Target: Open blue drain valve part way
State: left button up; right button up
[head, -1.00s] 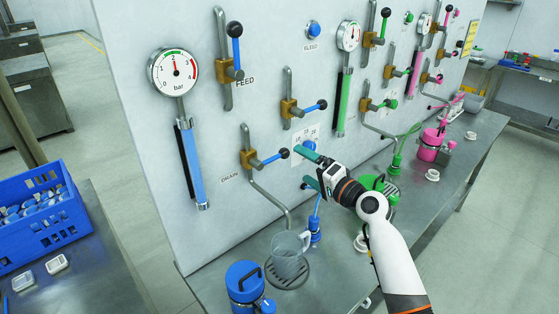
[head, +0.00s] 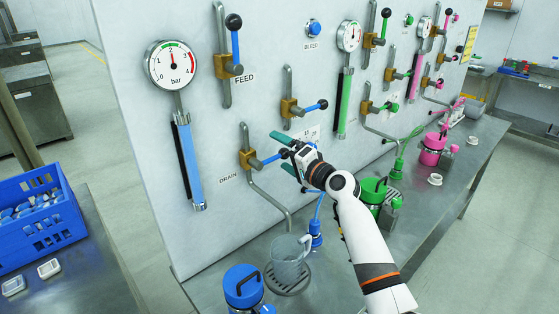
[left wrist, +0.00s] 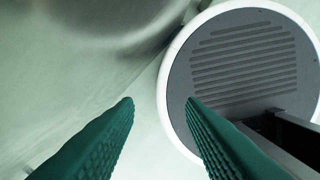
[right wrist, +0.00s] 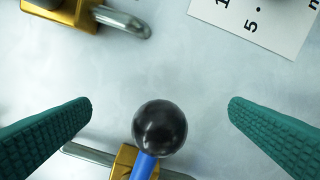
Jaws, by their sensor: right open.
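The blue drain valve has a brass body (head: 252,160) beside the DRAIN label, with a blue lever (head: 271,158) pointing out to the right. Its black ball knob (right wrist: 160,128) shows in the right wrist view, between and beyond the two fingers and apart from both. My right gripper (head: 281,152) is open, with its green fingers around the knob end of the lever in the head view. The knob is partly hidden there. My left gripper (left wrist: 160,103) shows only in its own wrist view, open and empty. A grey glass jug (head: 288,258) stands on the drip grate below the drain pipe.
The FEED valve lever (head: 235,47) points up above. Another blue lever (head: 311,107) sticks out just above my right gripper. A blue canister (head: 243,287) stands left of the jug. A blue crate (head: 38,222) stands on the left table.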

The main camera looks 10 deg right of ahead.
dwell(0.3)
jog(key=shift+s+a+r+p, duration=0.1)
jog(key=shift+a+r+p, duration=0.05)
jog(key=shift+r+p, duration=0.7)
jog(key=shift+s+a+r+p, duration=0.1)
jog(key=shift+a+r+p, duration=0.1)
jog(key=shift+r+p, duration=0.65)
jog(key=shift+s+a+r+p, duration=0.1)
jog(key=shift+a+r+p, duration=0.05)
jog(key=shift+r+p, duration=0.65)
jog(key=shift+s+a+r+p, duration=0.3)
jog(key=shift+a+r+p, duration=0.05)
jog(key=shift+r+p, duration=0.25)
jog(key=shift+a+r, duration=0.15)
jog(key=shift+s+a+r+p, duration=0.2)
jog(key=shift+r+p, duration=0.3)
jog(key=shift+p, duration=0.3)
jog(key=shift+s+a+r+p, duration=0.2)
jog(key=shift+a+r+p, duration=0.1)
jog(key=shift+r+p, duration=0.3)
